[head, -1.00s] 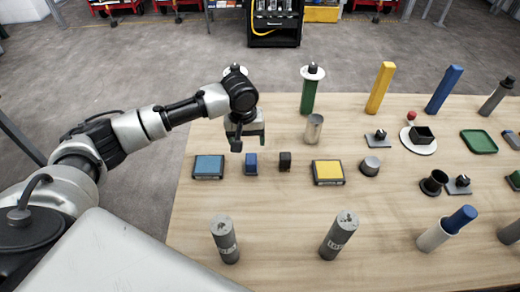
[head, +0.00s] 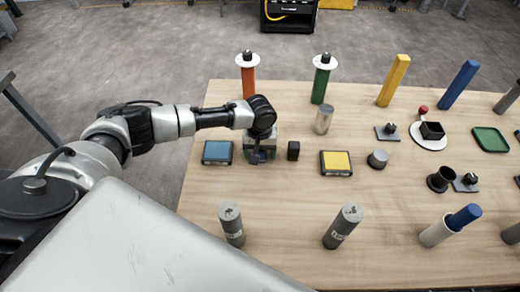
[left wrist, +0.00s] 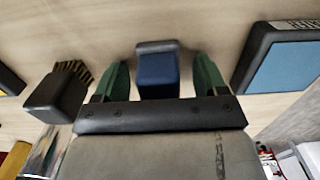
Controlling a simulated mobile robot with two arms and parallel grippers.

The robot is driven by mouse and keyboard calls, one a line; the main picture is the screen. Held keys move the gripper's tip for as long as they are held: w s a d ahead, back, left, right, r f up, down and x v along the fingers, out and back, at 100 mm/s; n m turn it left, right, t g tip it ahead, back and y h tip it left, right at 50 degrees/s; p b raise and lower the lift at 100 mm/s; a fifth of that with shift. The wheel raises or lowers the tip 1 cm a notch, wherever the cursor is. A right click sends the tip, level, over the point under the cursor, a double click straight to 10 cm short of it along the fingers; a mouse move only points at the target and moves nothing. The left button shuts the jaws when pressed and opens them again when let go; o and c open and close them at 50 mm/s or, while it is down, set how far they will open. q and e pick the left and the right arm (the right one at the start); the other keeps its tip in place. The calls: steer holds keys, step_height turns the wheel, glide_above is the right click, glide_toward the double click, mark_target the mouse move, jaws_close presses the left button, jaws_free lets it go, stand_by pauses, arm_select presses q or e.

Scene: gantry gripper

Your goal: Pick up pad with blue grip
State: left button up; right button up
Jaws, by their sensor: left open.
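The pad with the blue grip, a small dark block with a blue face (left wrist: 158,74), stands on the table between the two green fingers of my left gripper (left wrist: 160,85) in the left wrist view. Each finger has a visible gap to it, so the gripper is open around or just above it. In the head view my left gripper (head: 261,152) is over the block and hides most of it; a bit of blue (head: 256,158) shows at the fingers. Whether the fingertips reach the table height cannot be told. My right gripper is not in view.
A small black block (head: 293,151) with bristles stands close to the right of the gripper in the head view. A flat blue-topped box (head: 217,152) lies close on the left. A yellow-topped box (head: 336,163) and two grey cylinders (head: 231,224) (head: 342,226) stand farther off.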

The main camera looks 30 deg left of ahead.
arm_select(q)
steer(key=shift+f, duration=0.1)
steer(key=shift+c, duration=0.3)
steer(key=c, duration=1)
steer(key=shift+o, duration=0.2)
steer(key=shift+r, duration=0.5)
steer(key=r, duration=0.2)
steer(key=d+r+b, duration=0.1)
steer(key=shift+w+d+r, duration=0.1)
steer(key=shift+w+r, duration=0.15)
steer(key=shift+r, duration=0.05)
steer(key=w+d+r, duration=0.1)
steer(key=d+r, duration=0.1)
steer(key=d, duration=0.1)
steer(key=w+d+r+b, duration=0.1)
steer(key=d+r, duration=0.1)
steer(key=d, duration=0.1)
steer(key=w+d+r+b, duration=0.1)
steer(key=w+d+r, duration=0.1)
steer(key=d, duration=0.1)
steer(key=shift+d+r, duration=0.25)
steer(key=shift+d, duration=0.05)
